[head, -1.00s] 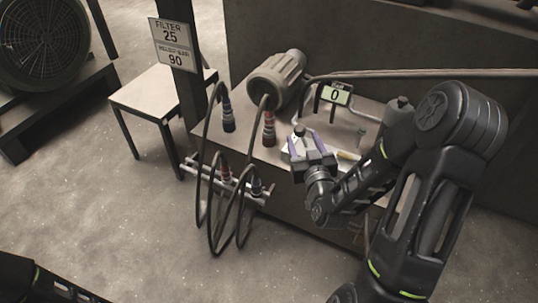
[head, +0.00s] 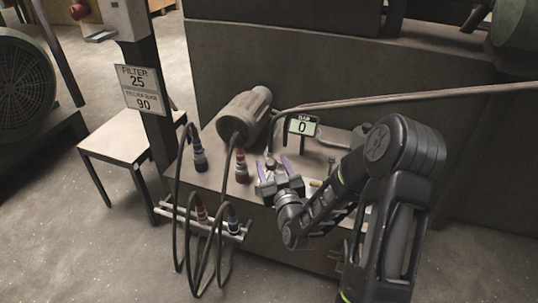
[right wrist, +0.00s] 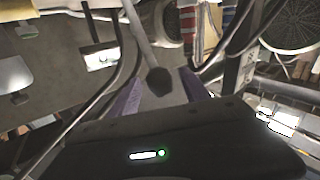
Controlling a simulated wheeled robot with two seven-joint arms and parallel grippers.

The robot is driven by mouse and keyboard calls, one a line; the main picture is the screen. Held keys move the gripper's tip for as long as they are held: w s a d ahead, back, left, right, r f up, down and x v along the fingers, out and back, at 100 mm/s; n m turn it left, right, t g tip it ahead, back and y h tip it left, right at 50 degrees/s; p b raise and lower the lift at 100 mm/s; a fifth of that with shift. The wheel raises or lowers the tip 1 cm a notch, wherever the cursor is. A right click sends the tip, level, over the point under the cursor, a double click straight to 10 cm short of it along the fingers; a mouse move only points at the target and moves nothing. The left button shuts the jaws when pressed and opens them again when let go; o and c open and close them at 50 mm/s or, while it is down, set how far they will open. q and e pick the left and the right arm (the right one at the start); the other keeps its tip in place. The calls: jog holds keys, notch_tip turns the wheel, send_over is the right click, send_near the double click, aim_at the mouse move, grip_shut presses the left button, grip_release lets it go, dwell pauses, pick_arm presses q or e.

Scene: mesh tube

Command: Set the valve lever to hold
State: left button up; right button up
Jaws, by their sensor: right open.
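My right gripper (head: 273,168) is open at the bench, its two purple fingers spread and pointing away from me. In the right wrist view, a grey rod with a dark knob (right wrist: 159,81), apparently the valve lever, reaches down between the purple fingers (right wrist: 158,95). Gaps show on both sides of the knob, so nothing is gripped. In the head view, a small dark knob (head: 270,162) shows between the fingertips. The lever's base and any hold mark are hidden or too small to tell. My left gripper is not in view.
A display (head: 302,126) on the bench reads 0. A grey ribbed cylinder (head: 243,114) lies behind the gripper. Red-banded (head: 241,166) and blue-banded (head: 199,155) hose fittings stand to the left. Dark hoses loop to a front rack (head: 205,222). A sign post (head: 150,110) and white stool (head: 112,143) are further left.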

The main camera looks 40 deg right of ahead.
jog(key=x, duration=0.3)
jog(key=shift+w+d+f, duration=0.1)
jog(key=shift+w, duration=0.2)
grip_shut()
dwell(0.4)
dwell(0.9)
